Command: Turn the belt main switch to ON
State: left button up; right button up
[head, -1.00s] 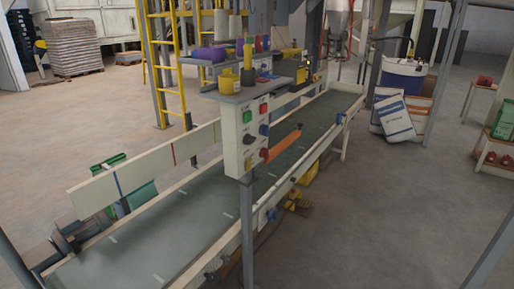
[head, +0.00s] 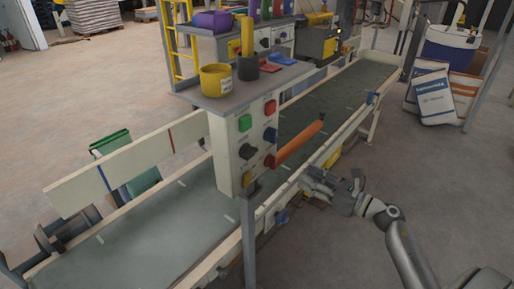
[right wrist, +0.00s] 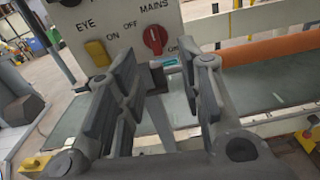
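The belt main switch is a red rotary knob (right wrist: 155,40) under the label MAINS in the right wrist view, with OFF to its left and ON to its lower right. Its grip stands roughly upright between the two labels. In the head view it is the small red knob (head: 270,160) at the lower right of the white control panel (head: 226,150). My right gripper (head: 312,183) is right of the panel, apart from it. In the right wrist view its fingers (right wrist: 164,75) are spread and empty, with the knob beyond the gap. My left gripper is not in view.
A yellow switch (right wrist: 98,52) labelled EYE sits left of the knob. An orange bar (head: 300,143) juts out right of the panel, near the red knob. The belt (head: 185,220) runs behind the panel. Yellow and black cups stand on the shelf above.

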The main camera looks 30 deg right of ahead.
aim_at(276, 160)
jog(key=shift+n, duration=0.4)
jog(key=p+x, duration=0.1)
jog(key=x, duration=0.2)
jog(key=r+p+x, duration=0.1)
jog(key=x, duration=0.5)
jog(key=shift+w+a+r+p, duration=0.15)
jog(key=shift+w+a+p, duration=0.05)
jog(key=shift+a+p, duration=0.25)
jog(key=shift+w+a, duration=0.25)
jog(key=shift+w, duration=0.25)
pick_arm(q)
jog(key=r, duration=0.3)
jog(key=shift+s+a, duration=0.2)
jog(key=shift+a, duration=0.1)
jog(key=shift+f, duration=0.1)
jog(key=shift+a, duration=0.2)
pick_arm(e)
grip_shut()
